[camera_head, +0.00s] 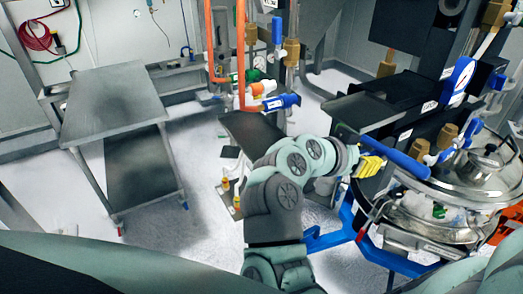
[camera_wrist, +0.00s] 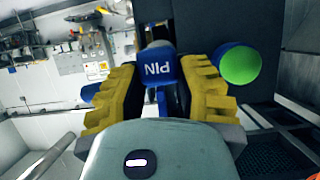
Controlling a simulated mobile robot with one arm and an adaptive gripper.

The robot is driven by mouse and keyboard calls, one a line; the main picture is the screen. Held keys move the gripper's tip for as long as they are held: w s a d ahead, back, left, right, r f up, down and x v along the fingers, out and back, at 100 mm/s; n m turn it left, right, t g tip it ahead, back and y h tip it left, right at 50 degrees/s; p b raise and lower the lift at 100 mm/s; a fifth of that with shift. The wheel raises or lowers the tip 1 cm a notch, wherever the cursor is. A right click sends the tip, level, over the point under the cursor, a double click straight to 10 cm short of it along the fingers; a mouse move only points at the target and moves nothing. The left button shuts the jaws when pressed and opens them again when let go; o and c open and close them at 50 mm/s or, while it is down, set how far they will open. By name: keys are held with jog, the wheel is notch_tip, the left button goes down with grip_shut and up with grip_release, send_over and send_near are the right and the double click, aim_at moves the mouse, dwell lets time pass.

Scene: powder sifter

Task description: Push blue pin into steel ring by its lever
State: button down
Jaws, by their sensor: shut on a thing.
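My gripper (camera_head: 372,164) has yellow ribbed fingers and is at the left side of the sifter in the head view. In the wrist view my gripper (camera_wrist: 161,80) is shut on the blue pin lever (camera_wrist: 165,68), whose blue end carries the word PIN upside down. The fingers stand on either side of it. In the head view a long blue bar (camera_head: 398,157) runs slantwise beside the gripper; I cannot tell whether it belongs to the pin. I cannot make out the steel ring for certain in either view.
The round steel sifter vessel (camera_head: 470,186) stands at the right on a blue frame (camera_head: 345,226). A blue cylinder with a green end (camera_wrist: 240,65) is close right of the fingers. A steel table (camera_head: 112,103) stands at the left, with open floor before it.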

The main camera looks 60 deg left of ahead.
jog(key=shift+w, duration=0.35)
jog(key=c, duration=0.7)
grip_release()
jog(key=shift+o, duration=0.2)
jog(key=shift+s+r, duration=0.1)
jog(key=shift+s, duration=0.05)
jog(key=d+v, duration=0.1)
jog(key=v, duration=1)
jog(key=shift+s+a, duration=0.4)
jog(key=shift+a, duration=0.1)
jog(key=shift+r, duration=0.1)
